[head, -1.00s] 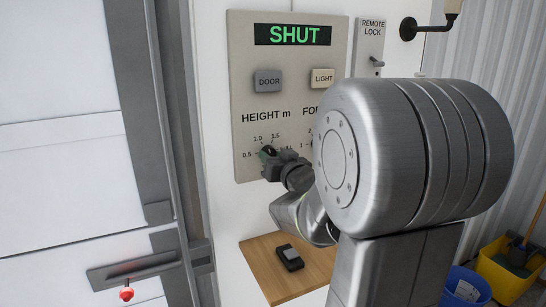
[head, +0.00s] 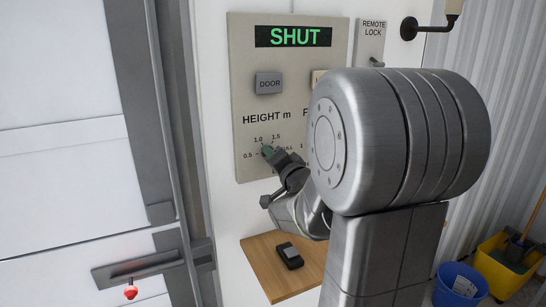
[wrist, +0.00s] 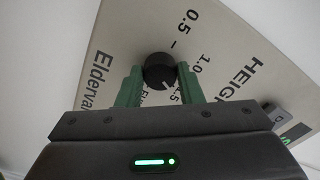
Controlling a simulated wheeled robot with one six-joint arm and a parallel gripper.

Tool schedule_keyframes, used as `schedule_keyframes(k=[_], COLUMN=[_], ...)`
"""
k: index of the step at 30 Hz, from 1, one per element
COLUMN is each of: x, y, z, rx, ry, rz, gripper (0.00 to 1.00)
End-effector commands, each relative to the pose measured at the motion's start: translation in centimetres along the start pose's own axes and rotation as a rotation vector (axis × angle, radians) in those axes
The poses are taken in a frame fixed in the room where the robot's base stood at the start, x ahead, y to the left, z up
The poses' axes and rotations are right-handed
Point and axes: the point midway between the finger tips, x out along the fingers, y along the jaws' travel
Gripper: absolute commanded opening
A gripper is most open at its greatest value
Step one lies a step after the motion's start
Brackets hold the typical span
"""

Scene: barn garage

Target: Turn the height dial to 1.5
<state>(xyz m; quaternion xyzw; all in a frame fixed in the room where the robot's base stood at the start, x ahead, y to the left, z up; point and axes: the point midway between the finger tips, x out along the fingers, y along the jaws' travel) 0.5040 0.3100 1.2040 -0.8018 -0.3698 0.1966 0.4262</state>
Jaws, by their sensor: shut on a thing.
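The height dial (wrist: 159,68) is a round black knob on the grey control panel (head: 250,100), under the words HEIGHT m. Marks 0.5, 1.0, 1.5 and FULL surround it. My gripper (head: 268,152) is at the dial, its green fingers (wrist: 160,84) shut on either side of the knob in the wrist view. The wrist view is rolled, so the lettering appears turned. The gripper partly hides the 1.5 and FULL marks there. I cannot clearly tell which mark the dial points to. The display (head: 294,37) reads SHUT.
A DOOR button (head: 269,83) is above the dial; my arm covers most of the LIGHT button and the right-hand dial. A wooden shelf (head: 263,265) below holds a small dark device (head: 289,256). Blue (head: 459,285) and yellow (head: 502,272) buckets stand lower right.

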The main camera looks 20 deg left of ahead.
Motion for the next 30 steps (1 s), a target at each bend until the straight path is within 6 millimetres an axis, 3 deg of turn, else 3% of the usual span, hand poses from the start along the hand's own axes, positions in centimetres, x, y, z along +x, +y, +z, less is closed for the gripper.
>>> schedule_keyframes(k=[21,22,24,30], x=[0.0,0.0,0.0,0.0], y=[0.02,0.02,0.02,0.01], z=[0.01,0.01,0.01,0.0], rx=[0.071,0.071,0.071,0.07], ry=[0.0,0.0,0.0,0.0], rz=[0.001,0.001,0.001,0.0], gripper=[0.1,0.39,0.53,0.55])
